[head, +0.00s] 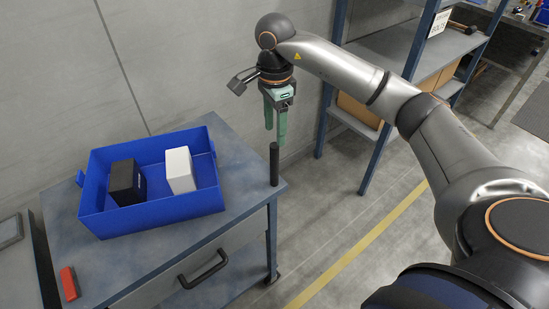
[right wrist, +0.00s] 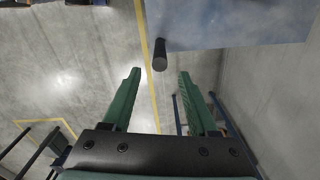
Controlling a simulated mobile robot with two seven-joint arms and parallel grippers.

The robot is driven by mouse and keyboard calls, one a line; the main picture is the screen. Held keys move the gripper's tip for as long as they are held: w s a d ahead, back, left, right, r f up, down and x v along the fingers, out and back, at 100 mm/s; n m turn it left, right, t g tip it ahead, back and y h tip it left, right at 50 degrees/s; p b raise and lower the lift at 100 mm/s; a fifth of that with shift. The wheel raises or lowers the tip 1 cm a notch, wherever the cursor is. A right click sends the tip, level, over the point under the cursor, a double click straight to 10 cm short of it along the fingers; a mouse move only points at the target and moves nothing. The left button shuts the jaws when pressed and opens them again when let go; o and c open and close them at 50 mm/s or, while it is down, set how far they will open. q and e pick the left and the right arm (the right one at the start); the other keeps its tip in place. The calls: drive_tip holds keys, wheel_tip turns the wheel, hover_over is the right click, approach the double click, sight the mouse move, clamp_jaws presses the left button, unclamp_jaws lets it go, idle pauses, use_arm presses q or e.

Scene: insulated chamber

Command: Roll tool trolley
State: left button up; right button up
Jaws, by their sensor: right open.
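The tool trolley (head: 240,205) has a blue-grey top and a drawer with a dark handle (head: 203,268) on its front. A short black upright post (head: 274,165) rises from its right corner. My right gripper (head: 275,137) points down just above this post, its green fingers apart and empty. In the right wrist view the post (right wrist: 160,55) shows just beyond the gap between the fingertips (right wrist: 159,74), with the trolley top (right wrist: 230,22) beside it. I see no contact between fingers and post. My left gripper is out of view.
A blue bin (head: 150,218) on the trolley holds a black box (head: 125,184) and a white box (head: 180,170). A red item (head: 69,283) lies near the left edge. A shelf rack (head: 400,50) stands behind. Floor with a yellow line (head: 355,245) is open to the right.

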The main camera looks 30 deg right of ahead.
sight(274, 159)
wheel_tip(274, 159, down, 11)
drive_tip(key=shift+r+p, duration=0.15)
drive_tip(key=shift+p, duration=0.4)
clamp_jaws()
idle(1.1)
